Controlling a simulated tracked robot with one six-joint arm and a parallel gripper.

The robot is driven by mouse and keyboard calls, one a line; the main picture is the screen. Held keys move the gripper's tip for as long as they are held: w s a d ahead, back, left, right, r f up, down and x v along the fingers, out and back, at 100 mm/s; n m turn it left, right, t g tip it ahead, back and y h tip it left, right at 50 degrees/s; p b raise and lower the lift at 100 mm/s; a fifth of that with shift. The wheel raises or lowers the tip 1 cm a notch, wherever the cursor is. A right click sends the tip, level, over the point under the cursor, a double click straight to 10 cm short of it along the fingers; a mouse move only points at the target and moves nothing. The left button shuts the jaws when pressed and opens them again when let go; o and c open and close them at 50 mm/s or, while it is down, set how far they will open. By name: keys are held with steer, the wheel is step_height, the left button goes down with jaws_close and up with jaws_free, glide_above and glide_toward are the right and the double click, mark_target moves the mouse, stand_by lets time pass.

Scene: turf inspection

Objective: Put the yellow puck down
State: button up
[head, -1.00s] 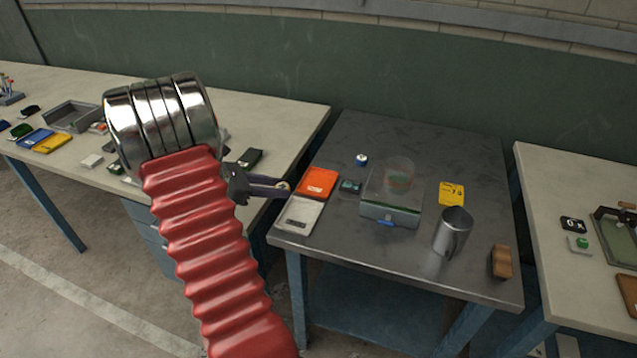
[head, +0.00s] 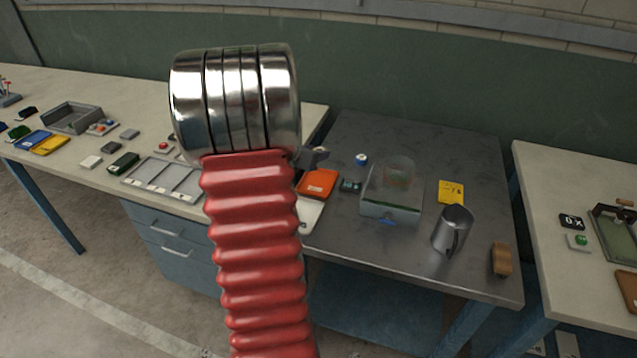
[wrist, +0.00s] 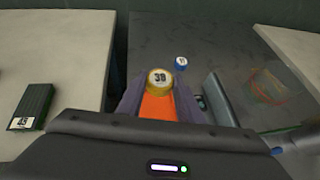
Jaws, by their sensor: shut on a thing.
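The yellow puck (wrist: 160,80) has a pale top with a dark number on it. In the wrist view it sits between the tips of my gripper (wrist: 160,87), which is shut on it. In the head view my gripper (head: 314,157) is mostly hidden behind my arm, over the left part of the dark metal table (head: 330,245). An orange pad (head: 317,183) lies on that table. In the wrist view the orange pad (wrist: 158,108) shows between the fingers, below the puck. The puck's height above it is hard to tell.
A blue puck (head: 361,159), a small dark box (head: 350,186), a clear-topped scale (head: 390,209), a metal mug (head: 453,230) and a yellow card (head: 451,192) share the table. A pale device (head: 310,215) lies in front of the orange pad, partly hidden.

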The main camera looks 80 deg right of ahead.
glide_above(315, 186)
steer(key=shift+s+f, duration=0.1)
steer(key=shift+f, duration=3.05)
steer(key=shift+f, duration=1.85)
steer(key=o, duration=1)
steer(key=shift+f, duration=0.1)
steer(key=shift+v, duration=6.05)
